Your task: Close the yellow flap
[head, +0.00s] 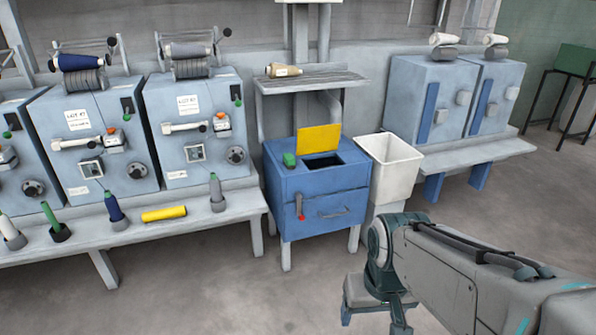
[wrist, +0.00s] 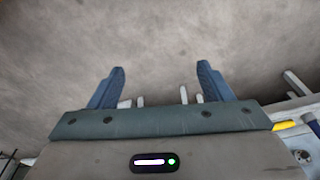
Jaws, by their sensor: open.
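The yellow flap (head: 320,138) stands raised at the back of a dark opening in the top of a blue cabinet (head: 322,190) in the head view. The opening is uncovered. My gripper (wrist: 160,85) is open and empty in the wrist view, its two blue fingers wide apart over grey floor. In the head view my arm reaches in from the lower right, and its end hangs low, in front and to the right of the cabinet, apart from the flap. The flap cannot be made out for certain in the wrist view.
A white bin (head: 392,165) stands close on the right. A shelf (head: 312,82) with a spool is above. A bench (head: 140,228) with several bobbins is at left. The floor in front is clear.

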